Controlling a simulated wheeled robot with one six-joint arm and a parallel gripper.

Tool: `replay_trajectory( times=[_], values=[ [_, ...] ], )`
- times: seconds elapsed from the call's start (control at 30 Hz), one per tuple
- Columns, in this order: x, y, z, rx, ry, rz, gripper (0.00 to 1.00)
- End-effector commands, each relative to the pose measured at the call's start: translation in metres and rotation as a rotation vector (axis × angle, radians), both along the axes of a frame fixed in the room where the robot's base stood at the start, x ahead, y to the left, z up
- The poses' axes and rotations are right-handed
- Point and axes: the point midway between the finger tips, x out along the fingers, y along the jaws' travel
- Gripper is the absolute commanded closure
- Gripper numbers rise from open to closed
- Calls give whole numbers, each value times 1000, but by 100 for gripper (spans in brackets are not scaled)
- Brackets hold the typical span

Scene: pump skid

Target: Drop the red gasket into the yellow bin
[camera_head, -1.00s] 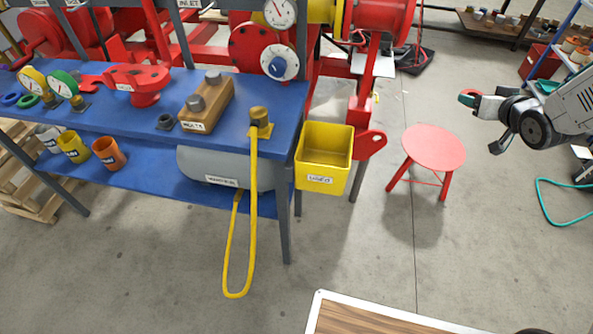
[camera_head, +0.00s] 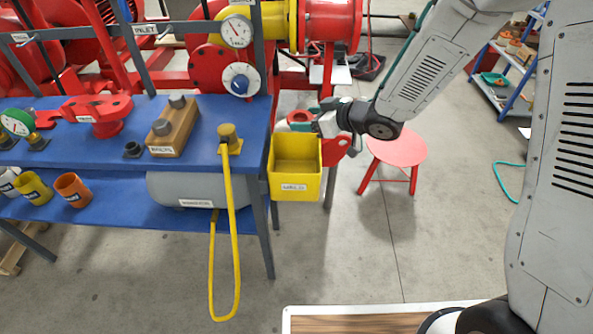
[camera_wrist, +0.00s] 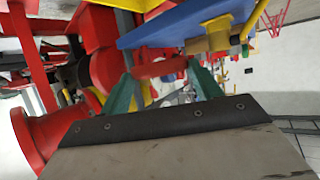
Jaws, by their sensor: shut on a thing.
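The red gasket (camera_head: 299,116) is between the fingertips of my gripper (camera_head: 300,122). It also shows as a red bar (camera_wrist: 160,69) between the green fingers in the wrist view, where its hole cannot be made out. My gripper is shut on it. The yellow bin (camera_head: 308,181) hangs at the right end of the blue bench, open side up, with a label on its front. In the head view my gripper and the gasket appear just above the bin's back rim; their exact height and depth over it are hard to tell.
The blue bench (camera_head: 85,160) to the left carries a wooden bolt block (camera_head: 173,130), a red flanged part (camera_head: 105,113) and gauges. A yellow hose (camera_head: 233,230) hangs at its front. A red stool (camera_head: 397,150) stands right of the bin. Red pump parts are behind.

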Motion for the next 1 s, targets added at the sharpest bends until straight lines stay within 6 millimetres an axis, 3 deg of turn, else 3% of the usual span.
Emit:
replay_trajectory(
  times=[0.4, 0.83, 0.87, 0.9, 0.93, 1.0],
  values=[
    [0, -1, -46, 0, 1, -3, 59],
    [1, -1, -54, 0, -2, -3, 59],
    [1, -1, -54, 0, -2, -3, 34],
    [1, -1, -54, 0, -2, -3, 23],
    [1, -1, -54, 0, -2, -3, 14],
    [1, -1, -54, -1, -1, -3, 11]
  ],
)
